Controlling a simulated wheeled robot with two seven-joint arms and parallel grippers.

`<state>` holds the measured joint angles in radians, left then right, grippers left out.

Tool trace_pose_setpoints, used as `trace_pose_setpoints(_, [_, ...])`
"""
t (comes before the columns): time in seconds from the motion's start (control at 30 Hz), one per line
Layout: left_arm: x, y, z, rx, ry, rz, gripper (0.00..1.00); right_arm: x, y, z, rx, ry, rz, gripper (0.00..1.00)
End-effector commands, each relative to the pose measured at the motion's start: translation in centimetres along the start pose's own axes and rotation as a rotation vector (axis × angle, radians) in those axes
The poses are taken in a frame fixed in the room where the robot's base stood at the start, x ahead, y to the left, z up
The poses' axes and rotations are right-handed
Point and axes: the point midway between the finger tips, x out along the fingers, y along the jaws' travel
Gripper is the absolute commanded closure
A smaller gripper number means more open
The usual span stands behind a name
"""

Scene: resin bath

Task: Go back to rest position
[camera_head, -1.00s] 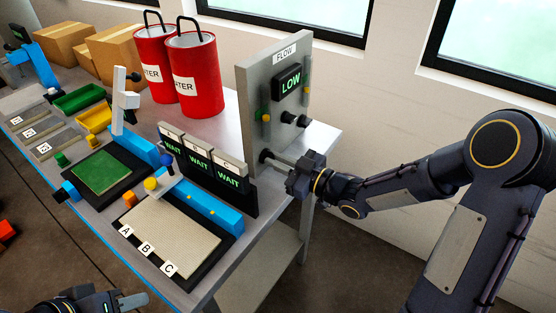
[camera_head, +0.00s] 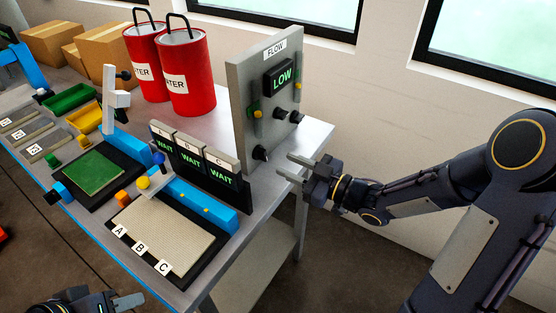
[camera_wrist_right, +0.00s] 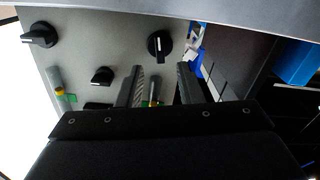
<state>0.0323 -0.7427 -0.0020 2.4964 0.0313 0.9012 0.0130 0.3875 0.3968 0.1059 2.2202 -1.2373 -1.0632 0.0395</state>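My right gripper (camera_head: 302,168) is open and empty, just to the right of the grey flow panel (camera_head: 243,125), apart from its lower black knob (camera_head: 261,153). In the right wrist view, the two fingers (camera_wrist_right: 160,85) are spread in front of the panel (camera_wrist_right: 100,30), with a black knob (camera_wrist_right: 160,43) beyond them. The panel display (camera_head: 282,77) reads LOW. My left gripper (camera_head: 118,302) shows only in part at the bottom left edge. Its finger opening is not clear.
The table (camera_head: 320,140) holds two red canisters (camera_head: 187,75), three WAIT displays (camera_head: 190,163), a beige plate (camera_head: 165,228) marked A, B, C, and a green plate (camera_head: 94,172). Cardboard boxes (camera_head: 110,50) stand behind. Open floor lies to the right of the table.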

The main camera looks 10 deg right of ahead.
Motion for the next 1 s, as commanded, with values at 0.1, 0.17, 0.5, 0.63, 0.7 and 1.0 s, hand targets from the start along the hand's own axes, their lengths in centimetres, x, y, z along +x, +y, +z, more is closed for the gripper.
trace_pose_setpoints(0.1, [0.0,0.0,0.0,0.000,0.000,0.000,0.64,-1.3,0.1,0.0,-0.001,0.000,0.003,0.67])
trace_pose_setpoints(0.17, [0.0,0.0,0.0,0.000,0.000,0.000,0.64,-1.6,0.0,0.0,-0.001,0.000,0.001,0.67])
trace_pose_setpoints(0.5, [0.0,0.0,0.0,0.000,0.000,0.000,0.64,-1.8,0.0,0.0,0.000,0.001,-0.001,0.67])
trace_pose_setpoints(0.63, [0.0,0.0,0.0,0.000,0.000,0.000,0.64,-1.8,0.0,0.0,0.000,0.001,-0.001,0.67])
trace_pose_setpoints(0.7, [-0.1,0.0,0.0,0.000,0.000,0.000,0.64,-1.8,0.1,-0.1,-0.002,-0.005,0.005,0.67])
trace_pose_setpoints(1.0, [-2.5,1.2,-1.3,0.000,0.000,0.000,0.64,-5.5,5.7,-3.8,0.004,-0.343,0.325,0.67])
